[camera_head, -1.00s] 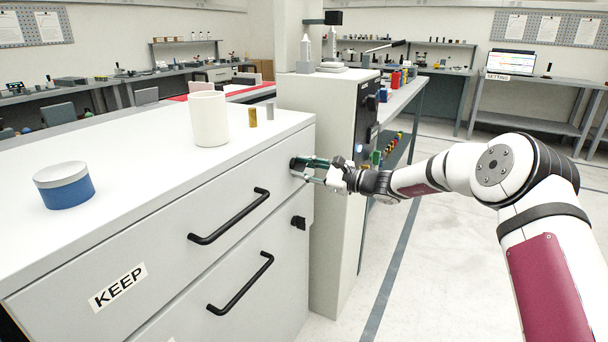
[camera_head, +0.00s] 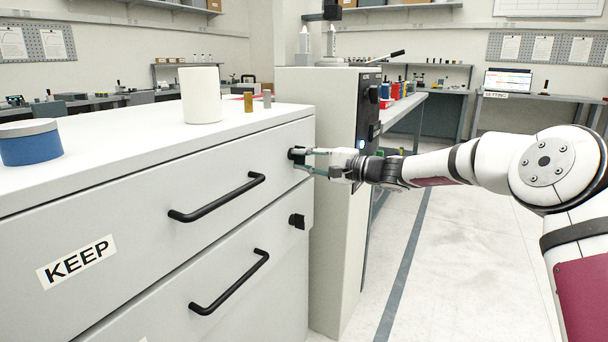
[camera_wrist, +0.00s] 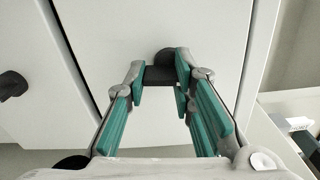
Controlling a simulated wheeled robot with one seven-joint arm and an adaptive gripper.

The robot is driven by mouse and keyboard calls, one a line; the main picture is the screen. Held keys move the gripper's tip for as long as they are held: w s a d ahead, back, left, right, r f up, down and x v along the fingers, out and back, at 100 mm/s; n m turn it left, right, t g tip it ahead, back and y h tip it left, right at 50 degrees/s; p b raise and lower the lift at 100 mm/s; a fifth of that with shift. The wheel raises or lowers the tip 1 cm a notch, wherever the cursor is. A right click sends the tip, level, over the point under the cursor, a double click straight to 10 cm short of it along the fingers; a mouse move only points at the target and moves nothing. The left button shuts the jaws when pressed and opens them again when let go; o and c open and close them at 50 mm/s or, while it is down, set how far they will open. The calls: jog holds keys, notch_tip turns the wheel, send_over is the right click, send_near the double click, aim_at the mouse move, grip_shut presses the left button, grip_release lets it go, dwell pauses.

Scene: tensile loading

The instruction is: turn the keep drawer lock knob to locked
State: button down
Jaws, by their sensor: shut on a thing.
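The keep drawer is the upper drawer front (camera_head: 150,190) of the white cabinet, with a KEEP label (camera_head: 76,262) at its lower left. Its black lock knob (camera_head: 296,155) sits at the drawer's upper right corner. In the wrist view the dark knob (camera_wrist: 161,75) lies between my fingertips, with its round base against the drawer face. My gripper (camera_head: 301,159) reaches in from the right and is shut on the knob; it also shows in the wrist view (camera_wrist: 160,77). The fingers partly hide the knob, and I cannot read any lock marking.
Black bar handles cross the upper (camera_head: 217,197) and lower drawers (camera_head: 230,283). A second black knob (camera_head: 298,221) is on the lower drawer. A white cup (camera_head: 200,95), blue tin (camera_head: 30,145) and two small cylinders stand on top. A tall grey machine (camera_head: 337,230) stands close on the right.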

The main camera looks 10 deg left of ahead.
jog(key=shift+w+d+r+n+b, duration=0.15)
jog(key=shift+r+n+b, duration=0.45)
jog(key=shift+r+b, duration=0.2)
jog(key=shift+r, duration=0.1)
jog(key=c, duration=1)
grip_release()
jog(key=shift+o, duration=0.2)
jog(key=shift+f+b, duration=0.2)
jog(key=shift+b, duration=0.1)
jog(key=v, duration=1.2)
jog(key=shift+f, duration=0.15)
